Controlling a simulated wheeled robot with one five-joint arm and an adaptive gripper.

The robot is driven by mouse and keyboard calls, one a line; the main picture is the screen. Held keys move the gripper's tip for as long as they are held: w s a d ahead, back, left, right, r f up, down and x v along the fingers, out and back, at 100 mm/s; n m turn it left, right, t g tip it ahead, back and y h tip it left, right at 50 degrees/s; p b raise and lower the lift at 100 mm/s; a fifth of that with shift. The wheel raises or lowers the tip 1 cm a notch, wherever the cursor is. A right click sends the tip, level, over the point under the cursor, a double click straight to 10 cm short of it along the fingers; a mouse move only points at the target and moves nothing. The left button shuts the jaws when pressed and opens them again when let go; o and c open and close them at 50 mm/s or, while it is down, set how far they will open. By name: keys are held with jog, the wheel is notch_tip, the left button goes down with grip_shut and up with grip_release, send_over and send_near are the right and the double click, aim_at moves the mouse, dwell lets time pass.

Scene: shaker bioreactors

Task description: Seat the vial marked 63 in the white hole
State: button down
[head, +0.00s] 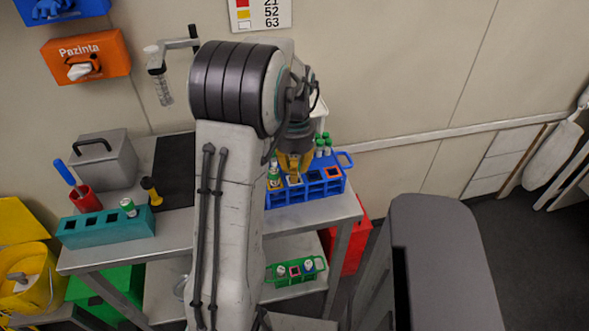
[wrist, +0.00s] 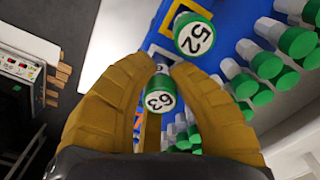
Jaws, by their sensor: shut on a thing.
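The vial marked 63 (wrist: 160,97) has a green cap and sits between the two ochre fingers of my gripper (wrist: 165,76) in the wrist view. My gripper is shut on it. In the head view my gripper (head: 294,163) points down over the blue rack (head: 310,192) and hides most of the vial. The white-edged hole (wrist: 153,52) shows just beyond the vial's lower end. I cannot tell whether the vial's tip is inside it. The vial marked 52 (wrist: 194,37) stands in the rack beside it.
A red-edged hole (head: 333,172) is at the rack's right end. Several green-capped vials (head: 323,144) stand behind the rack. A teal rack (head: 105,227) and a grey metal box (head: 103,160) are on the bench's left. A wall chart (head: 260,14) pairs colours with numbers.

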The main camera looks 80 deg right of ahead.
jog(key=shift+f+b, duration=0.45)
jog(key=shift+f, duration=0.2)
dwell(0.8)
jog(key=c, duration=1.1)
grip_release()
jog(key=shift+r, duration=0.1)
notch_tip(320, 180, up, 12)
jog(key=shift+f, duration=0.1)
jog(key=shift+w, duration=0.15)
